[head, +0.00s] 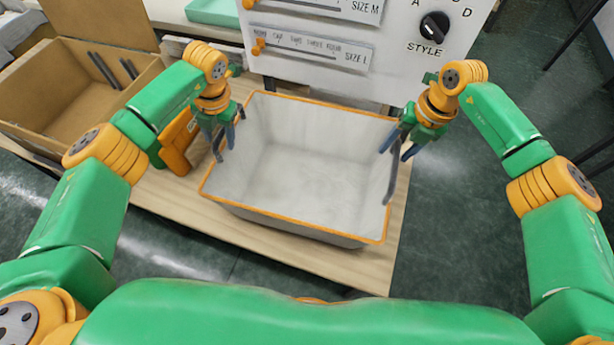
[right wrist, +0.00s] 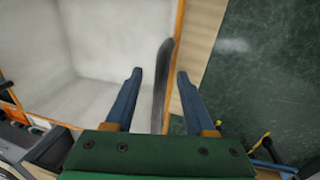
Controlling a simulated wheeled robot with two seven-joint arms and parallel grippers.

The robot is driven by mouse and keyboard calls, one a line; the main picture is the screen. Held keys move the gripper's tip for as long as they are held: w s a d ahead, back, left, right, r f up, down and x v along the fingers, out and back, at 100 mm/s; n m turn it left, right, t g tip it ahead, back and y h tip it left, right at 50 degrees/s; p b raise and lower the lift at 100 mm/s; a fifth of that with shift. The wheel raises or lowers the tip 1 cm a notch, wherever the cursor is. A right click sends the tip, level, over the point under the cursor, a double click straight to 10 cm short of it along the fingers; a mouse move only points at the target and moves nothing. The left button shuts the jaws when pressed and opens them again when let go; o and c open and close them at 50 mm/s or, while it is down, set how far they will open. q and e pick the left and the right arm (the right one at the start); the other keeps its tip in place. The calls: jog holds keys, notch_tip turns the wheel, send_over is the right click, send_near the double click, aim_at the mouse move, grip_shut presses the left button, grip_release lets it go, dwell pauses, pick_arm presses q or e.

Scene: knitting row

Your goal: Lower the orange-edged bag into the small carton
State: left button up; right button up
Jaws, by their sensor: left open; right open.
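The bag (head: 310,165) is a pale grey open box shape with an orange rim, upright and empty on a wooden tabletop. A dark strap handle (head: 390,183) stands at its right side; it also shows in the right wrist view (right wrist: 162,85). My left gripper (head: 226,147) is open at the bag's left rim, close to a dark handle there; whether the handle lies between its fingers I cannot tell. My right gripper (head: 396,153) is open at the right rim, with the handle between its fingers in the right wrist view. An open brown carton (head: 40,120) stands at the far left.
A white panel (head: 320,50) with sliders and a STYLE knob (head: 434,27) stands behind the bag. An orange block-like object (head: 178,142) is left of the bag. The wooden tabletop (head: 370,268) ends just right of the bag; green floor lies beyond.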

pick_arm(q)
jog(key=shift+s, duration=0.1)
pick_arm(e)
jog(key=shift+s+f, duration=0.1)
pick_arm(q)
jog(key=shift+f, duration=0.1)
jog(key=shift+c, duration=0.6)
pick_arm(e)
jog(key=shift+c, duration=0.6)
pick_arm(q)
grip_shut()
pick_arm(e)
grip_shut()
